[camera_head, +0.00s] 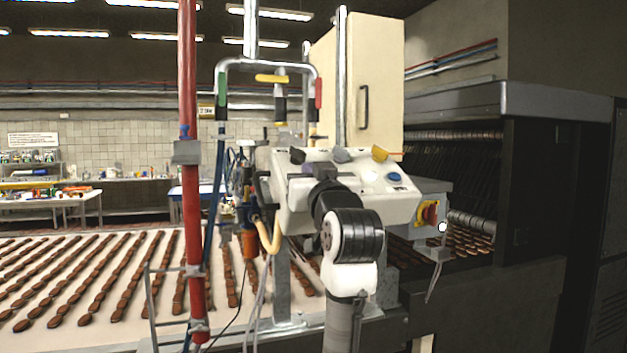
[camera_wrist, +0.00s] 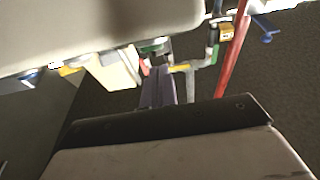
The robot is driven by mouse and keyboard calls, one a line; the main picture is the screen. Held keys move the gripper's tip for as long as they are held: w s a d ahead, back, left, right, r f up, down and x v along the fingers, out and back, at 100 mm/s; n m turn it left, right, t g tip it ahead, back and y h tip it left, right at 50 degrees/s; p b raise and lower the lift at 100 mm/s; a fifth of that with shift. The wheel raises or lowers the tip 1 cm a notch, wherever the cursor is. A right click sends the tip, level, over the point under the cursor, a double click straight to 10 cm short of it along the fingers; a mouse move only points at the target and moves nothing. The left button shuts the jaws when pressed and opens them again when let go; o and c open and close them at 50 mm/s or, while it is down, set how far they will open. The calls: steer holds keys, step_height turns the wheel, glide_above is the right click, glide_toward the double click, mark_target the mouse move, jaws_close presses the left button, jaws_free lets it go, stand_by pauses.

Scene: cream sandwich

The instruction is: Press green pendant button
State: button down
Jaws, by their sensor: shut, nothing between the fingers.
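In the wrist view, the green button (camera_wrist: 151,46) shows at the edge of a pale control box (camera_wrist: 70,28), partly covered by the box edge. My gripper (camera_wrist: 157,70) is shut and empty. Its fingertips lie close to the green button; I cannot tell whether they touch it. In the head view, the pale control box (camera_head: 404,198) has a blue button and a yellow lever on its sloped face. My arm stands in front of the box and hides part of it. I cannot make out the green button in the head view.
A red post (camera_head: 188,80) stands to the left. A metal frame (camera_head: 270,64) with coloured handles rises behind the box. A red-and-yellow switch (camera_head: 428,213) sits on the box's right. The conveyor (camera_head: 60,336) carries rows of brown biscuits; a dark machine (camera_head: 530,190) stands right.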

steer(key=r+b+v, duration=0.1)
steer(key=b+v, duration=0.4)
steer(key=v, duration=0.5)
steer(key=shift+s+d, duration=0.2)
steer(key=shift+s, duration=0.35)
steer(key=shift+s+r, duration=0.1)
steer(key=shift+r, duration=0.05)
stand_by(0.6)
